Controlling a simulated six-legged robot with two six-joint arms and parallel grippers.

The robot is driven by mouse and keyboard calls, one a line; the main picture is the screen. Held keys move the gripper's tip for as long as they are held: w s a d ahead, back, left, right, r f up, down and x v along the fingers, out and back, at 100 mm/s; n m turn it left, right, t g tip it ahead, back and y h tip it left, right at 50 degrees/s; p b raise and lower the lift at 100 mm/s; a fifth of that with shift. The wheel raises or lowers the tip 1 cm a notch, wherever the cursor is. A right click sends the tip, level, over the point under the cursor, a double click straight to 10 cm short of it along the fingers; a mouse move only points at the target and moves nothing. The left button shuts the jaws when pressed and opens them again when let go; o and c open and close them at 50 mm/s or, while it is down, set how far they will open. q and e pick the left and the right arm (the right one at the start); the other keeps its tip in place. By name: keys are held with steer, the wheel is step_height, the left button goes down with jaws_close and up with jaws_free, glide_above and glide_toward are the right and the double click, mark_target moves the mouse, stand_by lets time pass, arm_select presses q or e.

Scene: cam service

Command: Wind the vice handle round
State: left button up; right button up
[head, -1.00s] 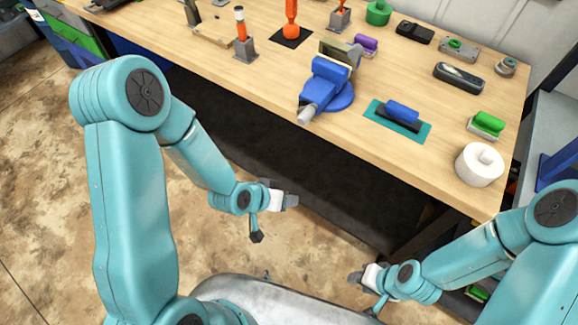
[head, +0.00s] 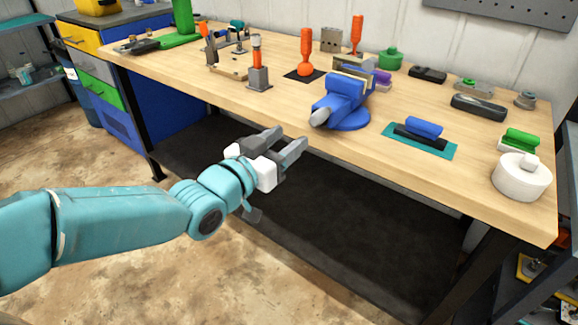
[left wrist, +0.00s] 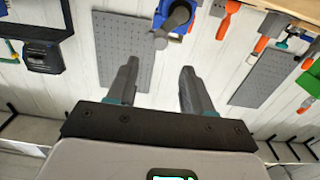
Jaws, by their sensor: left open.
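The blue vice (head: 342,100) stands on the workbench near its front edge, with a round blue base. Its grey spindle end (head: 320,117) points toward me; I cannot make out a separate handle bar in the head view. In the left wrist view, part of the vice (left wrist: 158,16) shows at the top edge, with a dark grey rod-like part (left wrist: 174,20) in front of it. My left gripper (head: 290,140) is open and empty, in front of the bench edge and left of the vice, apart from it. Its fingers also show in the left wrist view (left wrist: 159,66). My right gripper is out of view.
On the workbench (head: 250,115), an orange-handled tool in a grey block (head: 258,75) and an orange tool on a black mat (head: 305,60) stand left of the vice.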

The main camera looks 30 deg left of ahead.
mark_target(314, 122)
arm_select(q)
steer(key=w+p, duration=0.1)
steer(key=w, duration=0.1)
steer(key=w+p, duration=0.1)
steer(key=w, duration=0.2)
steer(key=w+p, duration=0.2)
steer(key=w, duration=0.1)
steer(key=shift+w+d, duration=0.25)
steer(key=shift+d, duration=0.05)
steer(key=shift+f, duration=0.2)
steer(key=shift+b, duration=0.3)
steer(key=shift+w, duration=0.15)
